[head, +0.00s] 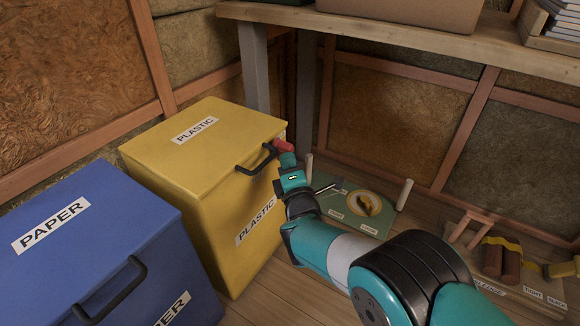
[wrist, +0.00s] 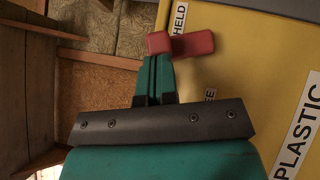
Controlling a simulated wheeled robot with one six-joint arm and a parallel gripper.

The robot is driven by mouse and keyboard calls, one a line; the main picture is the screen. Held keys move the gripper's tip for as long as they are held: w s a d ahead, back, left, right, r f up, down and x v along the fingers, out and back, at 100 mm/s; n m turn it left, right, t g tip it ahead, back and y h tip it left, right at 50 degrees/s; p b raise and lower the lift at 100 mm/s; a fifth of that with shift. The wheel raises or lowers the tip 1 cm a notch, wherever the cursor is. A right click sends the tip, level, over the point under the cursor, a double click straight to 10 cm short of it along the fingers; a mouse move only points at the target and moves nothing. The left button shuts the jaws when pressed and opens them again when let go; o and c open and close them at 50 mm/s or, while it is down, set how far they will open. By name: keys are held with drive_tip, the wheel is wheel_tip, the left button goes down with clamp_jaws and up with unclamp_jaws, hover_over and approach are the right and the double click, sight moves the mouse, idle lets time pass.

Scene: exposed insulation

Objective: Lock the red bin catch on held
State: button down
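The red catch (head: 283,146) is on the right-hand side of the yellow PLASTIC bin (head: 200,215), near its top edge. In the wrist view the red catch (wrist: 192,44) lies across the picture beside the lower end of the HELD label (wrist: 180,19). A second label (wrist: 210,95), mostly hidden, shows only its last letters. My gripper (head: 288,160) is right at the catch. In the wrist view my gripper's teal fingers (wrist: 154,72) are together, with their tips at or behind the catch's left end. I cannot tell whether they touch it.
A black handle (head: 257,160) is on the yellow bin beside my gripper. A blue PAPER bin (head: 90,240) stands at left. A wooden shelf (head: 400,38) runs above at the back. A green board (head: 350,205) and a board with brown cylinders (head: 508,262) lie to the right.

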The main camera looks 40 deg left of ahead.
drive_tip(key=p+v, duration=1.5)
drive_tip(key=v, duration=0.2)
drive_tip(key=shift+d, duration=0.2)
drive_tip(key=shift+s, duration=0.1)
